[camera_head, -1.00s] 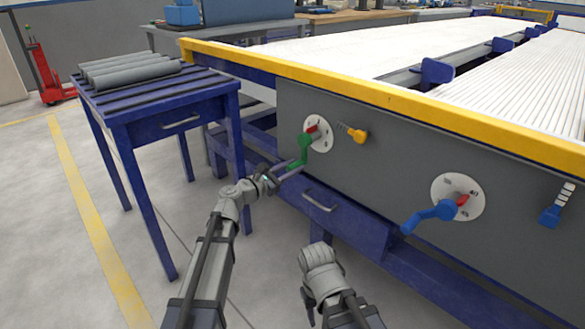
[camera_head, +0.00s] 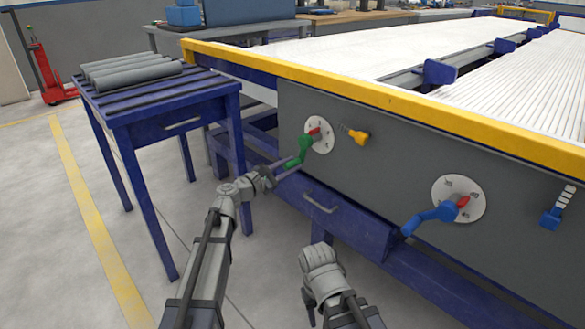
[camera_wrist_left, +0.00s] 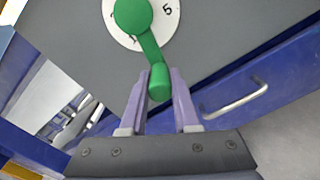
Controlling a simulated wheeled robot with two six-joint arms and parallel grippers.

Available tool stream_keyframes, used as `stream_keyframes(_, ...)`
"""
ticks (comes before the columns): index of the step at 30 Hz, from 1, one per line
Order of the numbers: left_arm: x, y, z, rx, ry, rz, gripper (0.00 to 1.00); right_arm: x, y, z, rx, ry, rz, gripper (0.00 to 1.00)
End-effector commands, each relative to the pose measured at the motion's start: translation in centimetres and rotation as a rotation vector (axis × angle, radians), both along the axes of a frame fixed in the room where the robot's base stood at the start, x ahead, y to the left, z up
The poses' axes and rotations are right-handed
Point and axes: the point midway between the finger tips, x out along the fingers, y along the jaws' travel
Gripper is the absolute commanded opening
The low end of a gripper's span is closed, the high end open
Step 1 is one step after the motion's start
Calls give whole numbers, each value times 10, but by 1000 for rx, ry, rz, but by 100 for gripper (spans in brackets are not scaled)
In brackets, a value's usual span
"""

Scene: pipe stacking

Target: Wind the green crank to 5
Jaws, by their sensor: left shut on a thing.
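The green crank (camera_head: 299,155) is mounted on a white numbered dial (camera_head: 319,136) with a red pointer on the grey panel. Its arm points down and to the left in the head view. My left gripper (camera_head: 282,171) is shut on the crank's handle. In the left wrist view the two fingers (camera_wrist_left: 160,90) stand on both sides of the green handle (camera_wrist_left: 160,80), and the numeral 5 shows on the dial (camera_wrist_left: 166,20) right of the hub. My right gripper (camera_head: 309,308) is low in the head view, away from the panel; its fingers are unclear.
A blue crank (camera_head: 430,217) with its own dial sits further right on the panel. A drawer handle (camera_head: 320,203) is below. A blue table (camera_head: 175,107) with grey pipes (camera_head: 130,72) stands left.

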Motion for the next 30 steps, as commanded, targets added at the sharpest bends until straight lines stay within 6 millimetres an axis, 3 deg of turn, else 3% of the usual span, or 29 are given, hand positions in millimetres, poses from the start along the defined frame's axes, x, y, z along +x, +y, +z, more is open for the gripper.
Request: stream_keyframes(30, 38, 38, 50, 678, -682, -1, 0, 0, 0, 49, 0, 1, 0, 49)
